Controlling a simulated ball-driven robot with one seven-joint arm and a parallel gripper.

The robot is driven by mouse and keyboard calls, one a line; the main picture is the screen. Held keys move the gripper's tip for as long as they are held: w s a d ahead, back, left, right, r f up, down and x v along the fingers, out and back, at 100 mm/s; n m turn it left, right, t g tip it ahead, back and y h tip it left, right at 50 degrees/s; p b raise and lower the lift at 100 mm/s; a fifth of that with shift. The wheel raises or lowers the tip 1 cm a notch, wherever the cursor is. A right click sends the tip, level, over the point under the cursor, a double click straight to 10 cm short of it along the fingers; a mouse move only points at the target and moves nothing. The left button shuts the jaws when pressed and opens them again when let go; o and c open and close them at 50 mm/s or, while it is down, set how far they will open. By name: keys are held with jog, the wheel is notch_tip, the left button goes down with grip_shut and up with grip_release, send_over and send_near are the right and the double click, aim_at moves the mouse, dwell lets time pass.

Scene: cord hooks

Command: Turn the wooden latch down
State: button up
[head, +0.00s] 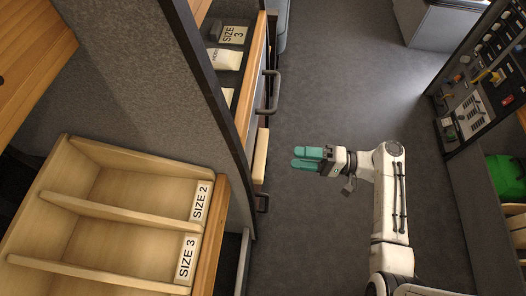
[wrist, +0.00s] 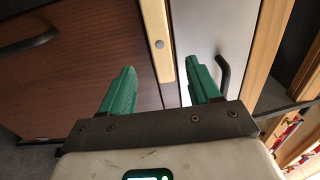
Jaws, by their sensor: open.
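The wooden latch (wrist: 158,40) is a pale bar with a round grey pivot. In the wrist view it runs up and down the picture, between a dark brown front and a light grey one. In the head view it is a short pale bar (head: 261,155) on the cabinet face, between two dark handles. My gripper (head: 294,158) has green fingers, points left at the latch and stands apart from it. In the wrist view my gripper (wrist: 161,68) is open and empty, with the latch's lower end showing between the fingers. No contact is visible.
Dark handles (head: 272,92) (head: 263,202) stick out from the cabinet face; the wrist view shows a left handle (wrist: 30,42) and a right one (wrist: 224,72). A wooden divided tray (head: 130,200) is at lower left. A tool board (head: 480,95) is at right. The middle floor is clear.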

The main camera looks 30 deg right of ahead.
aim_at(260, 155)
jog(key=x, duration=1)
jog(key=shift+s, duration=0.1)
grip_shut()
dwell(0.3)
